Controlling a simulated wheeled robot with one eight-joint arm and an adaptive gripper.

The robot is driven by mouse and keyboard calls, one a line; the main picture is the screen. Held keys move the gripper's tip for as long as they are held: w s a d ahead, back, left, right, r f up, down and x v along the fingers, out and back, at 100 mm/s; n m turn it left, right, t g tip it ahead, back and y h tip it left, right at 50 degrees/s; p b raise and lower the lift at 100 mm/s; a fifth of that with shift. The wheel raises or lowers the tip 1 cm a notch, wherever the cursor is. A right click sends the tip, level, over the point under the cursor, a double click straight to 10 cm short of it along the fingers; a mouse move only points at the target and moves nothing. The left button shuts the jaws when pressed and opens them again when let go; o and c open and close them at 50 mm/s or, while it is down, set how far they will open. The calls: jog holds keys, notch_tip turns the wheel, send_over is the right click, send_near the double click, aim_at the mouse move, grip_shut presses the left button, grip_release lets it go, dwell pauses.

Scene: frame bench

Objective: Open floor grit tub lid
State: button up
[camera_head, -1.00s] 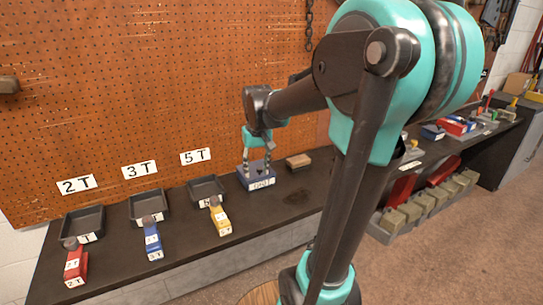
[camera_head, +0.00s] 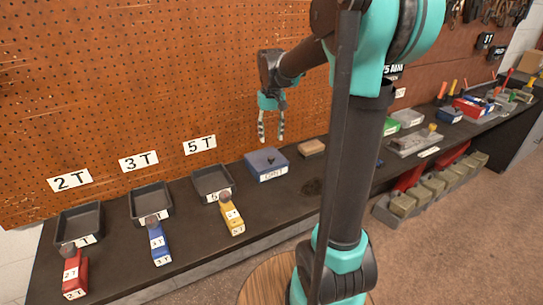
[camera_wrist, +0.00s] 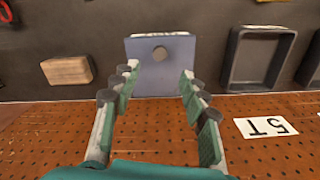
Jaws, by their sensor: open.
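The grit tub (camera_head: 273,174) is a small blue box with a white label, on the dark bench right of the 5 T tray. Its flat blue lid (camera_head: 263,157) lies on top with a small dark knob (camera_head: 270,160). In the wrist view the lid (camera_wrist: 180,78) is beyond my fingers, and its round knob (camera_wrist: 160,53) shows between the fingertips. My gripper (camera_head: 271,139) is open and empty, raised above the tub with its fingers pointing down. It also shows open in the wrist view (camera_wrist: 159,74).
A brown block (camera_head: 312,147) sits right of the tub. A black tray (camera_head: 212,179) and yellow tool (camera_head: 231,217) are on its left, with more trays and tools further left. The orange pegboard (camera_head: 150,80) stands close behind. Bare bench lies before the tub.

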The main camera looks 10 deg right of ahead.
aim_at(271, 158)
notch_tip(271, 158, down, 10)
jog(key=shift+r, duration=0.25)
grip_shut()
dwell(0.4)
